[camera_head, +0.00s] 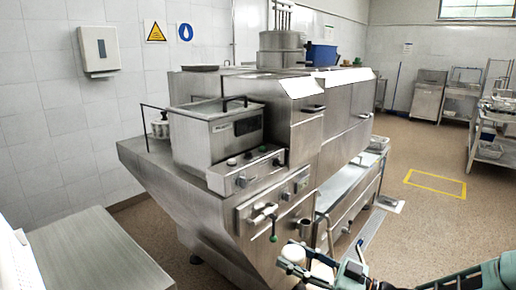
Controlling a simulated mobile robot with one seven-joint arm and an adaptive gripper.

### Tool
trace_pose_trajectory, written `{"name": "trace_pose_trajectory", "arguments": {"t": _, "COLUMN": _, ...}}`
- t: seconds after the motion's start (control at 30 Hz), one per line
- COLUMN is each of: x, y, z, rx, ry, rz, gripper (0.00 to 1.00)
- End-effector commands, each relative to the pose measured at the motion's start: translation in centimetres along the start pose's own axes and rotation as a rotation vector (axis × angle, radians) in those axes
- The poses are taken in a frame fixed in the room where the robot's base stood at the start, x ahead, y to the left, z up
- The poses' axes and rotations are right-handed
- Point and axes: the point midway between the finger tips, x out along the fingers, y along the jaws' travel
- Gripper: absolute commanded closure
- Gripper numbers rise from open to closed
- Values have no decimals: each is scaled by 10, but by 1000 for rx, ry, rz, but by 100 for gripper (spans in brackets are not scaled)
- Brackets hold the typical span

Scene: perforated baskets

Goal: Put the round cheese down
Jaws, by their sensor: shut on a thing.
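The round cheese (293,252) is a small pale, round thing at the bottom of the head view, right of centre. My gripper (292,266) is shut on it and holds it in the air in front of the steel machine. The lower part of the cheese is partly hidden by the fingers. My arm reaches in from the bottom right corner.
A large steel machine (230,208) with levers and taps fills the middle. A bare steel table top (95,255) lies at the bottom left. A steel rack (488,152) with trays stands at the far right. The brown floor (400,225) is open on the right.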

Motion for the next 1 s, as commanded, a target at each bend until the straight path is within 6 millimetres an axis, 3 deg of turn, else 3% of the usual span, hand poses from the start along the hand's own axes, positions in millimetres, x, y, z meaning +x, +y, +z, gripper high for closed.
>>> {"name": "trace_pose_trajectory", "arguments": {"t": 0.1, "x": -24, "y": 16, "z": 10, "rx": -8, "ry": -1, "rz": 71, "gripper": 89}}
{"name": "trace_pose_trajectory", "arguments": {"t": 0.27, "x": -47, "y": 29, "z": 17, "rx": -16, "ry": -6, "rz": 138, "gripper": 89}}
{"name": "trace_pose_trajectory", "arguments": {"t": 0.67, "x": -38, "y": 18, "z": -13, "rx": 20, "ry": -6, "rz": 99, "gripper": 89}}
{"name": "trace_pose_trajectory", "arguments": {"t": 1.0, "x": -29, "y": 14, "z": -58, "rx": 26, "ry": -3, "rz": 88, "gripper": 89}}
